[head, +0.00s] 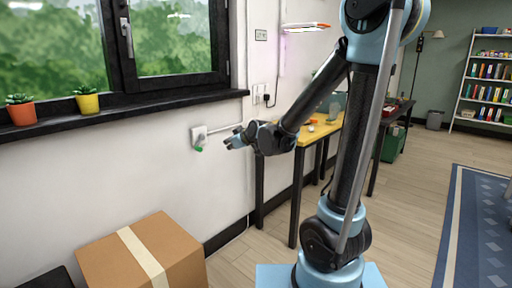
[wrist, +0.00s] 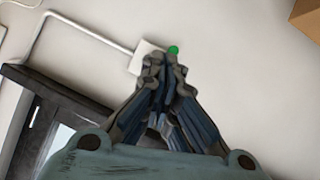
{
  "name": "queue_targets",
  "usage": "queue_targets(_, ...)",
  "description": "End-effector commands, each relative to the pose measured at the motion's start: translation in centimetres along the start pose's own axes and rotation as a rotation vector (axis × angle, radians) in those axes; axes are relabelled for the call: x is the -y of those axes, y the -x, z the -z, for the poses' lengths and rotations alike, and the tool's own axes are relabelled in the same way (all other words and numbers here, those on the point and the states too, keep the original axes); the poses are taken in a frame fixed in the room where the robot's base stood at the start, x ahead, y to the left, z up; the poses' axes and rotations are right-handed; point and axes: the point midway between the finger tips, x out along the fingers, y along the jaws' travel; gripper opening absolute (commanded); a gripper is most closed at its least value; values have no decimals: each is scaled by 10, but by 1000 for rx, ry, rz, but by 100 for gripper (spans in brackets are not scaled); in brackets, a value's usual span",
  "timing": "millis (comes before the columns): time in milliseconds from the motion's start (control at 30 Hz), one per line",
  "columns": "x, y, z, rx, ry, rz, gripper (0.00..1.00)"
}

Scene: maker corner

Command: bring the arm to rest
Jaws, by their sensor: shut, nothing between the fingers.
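My gripper (head: 237,140) is at the end of my raised arm, in the middle of the head view, pointing left toward the white wall. In the wrist view my gripper (wrist: 163,62) has its fingertips together with nothing between them. A white wall box (head: 199,136) with a green part sits just left of the fingertips in the head view. In the wrist view the white box (wrist: 146,50) and its green part (wrist: 173,49) show right beyond the fingertips, partly hidden by them. I cannot tell whether the fingertips touch it.
A dark window sill (head: 140,104) with two potted plants runs along the wall above. A cardboard box (head: 141,255) stands on the floor at lower left. A yellow-topped table (head: 318,131) stands behind my arm. The floor at right (head: 418,170) is clear up to a blue rug (head: 480,235).

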Motion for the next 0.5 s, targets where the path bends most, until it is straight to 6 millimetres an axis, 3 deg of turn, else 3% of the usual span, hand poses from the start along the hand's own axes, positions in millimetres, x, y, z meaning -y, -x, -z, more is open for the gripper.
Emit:
queue_targets(233, -23, 63, -56, 178, -120, -17, 0)
queue_targets(500, -30, 134, -121, 371, -270, -52, 0)
